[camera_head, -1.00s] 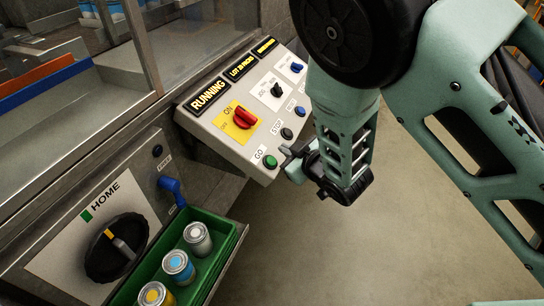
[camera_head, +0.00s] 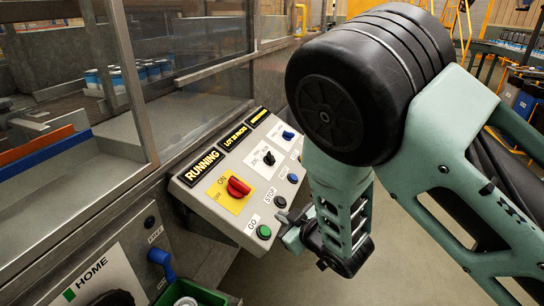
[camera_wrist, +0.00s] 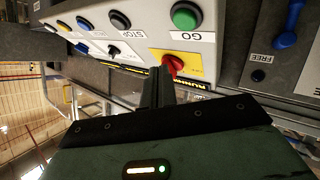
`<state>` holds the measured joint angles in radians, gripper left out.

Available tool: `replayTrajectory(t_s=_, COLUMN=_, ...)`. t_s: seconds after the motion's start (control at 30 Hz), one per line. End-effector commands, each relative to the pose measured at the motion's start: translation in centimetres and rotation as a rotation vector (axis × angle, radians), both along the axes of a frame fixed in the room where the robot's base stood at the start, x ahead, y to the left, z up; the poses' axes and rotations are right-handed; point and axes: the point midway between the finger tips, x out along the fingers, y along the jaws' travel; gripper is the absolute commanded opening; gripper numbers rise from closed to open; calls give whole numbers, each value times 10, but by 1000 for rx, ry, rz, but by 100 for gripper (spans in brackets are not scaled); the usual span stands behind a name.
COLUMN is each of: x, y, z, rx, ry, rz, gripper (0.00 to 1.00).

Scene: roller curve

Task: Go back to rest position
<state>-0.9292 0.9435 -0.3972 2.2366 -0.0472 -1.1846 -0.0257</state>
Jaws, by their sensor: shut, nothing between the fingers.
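My gripper (camera_head: 290,228) is shut and empty, in front of the right side of the control panel (camera_head: 212,217). In the wrist view my gripper (camera_wrist: 158,80) shows as dark fingers together, in front of the panel. The panel carries a green GO button (camera_head: 264,232), a black STOP button (camera_head: 280,202), a blue button (camera_head: 292,178) and a red switch (camera_head: 238,187) on a yellow plate. Its display reads RUNNING (camera_head: 205,168). The green button (camera_wrist: 187,16) and red switch (camera_wrist: 172,65) also show in the wrist view.
Left of the panel is a machine with a glass guard (camera_head: 190,50) and cans (camera_head: 105,80) behind it. A HOME plate (camera_head: 95,275), a blue lever (camera_head: 162,262) and a green bin (camera_head: 190,291) are at lower left. Open floor (camera_head: 410,250) lies right of the panel.

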Motion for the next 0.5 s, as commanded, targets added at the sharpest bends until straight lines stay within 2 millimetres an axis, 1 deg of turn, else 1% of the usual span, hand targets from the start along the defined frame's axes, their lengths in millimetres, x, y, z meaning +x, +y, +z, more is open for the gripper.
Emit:
replayTrajectory(t_s=0.07, x=-1, y=-2, z=4, rx=3, ry=33, rz=-25, gripper=0)
replayTrajectory(t_s=0.17, x=-7, y=-8, z=11, rx=0, ry=130, rz=-82, gripper=0)
replayTrajectory(t_s=0.27, x=-24, y=-16, z=22, rx=-9, ry=278, rz=-149, gripper=0)
replayTrajectory(t_s=0.37, x=-52, y=-24, z=38, rx=-32, ry=438, rz=-191, gripper=0)
replayTrajectory(t_s=0.47, x=-88, y=-32, z=56, rx=-69, ry=587, rz=-212, gripper=0)
replayTrajectory(t_s=0.5, x=-103, y=-36, z=64, rx=-90, ry=642, rz=-216, gripper=0)
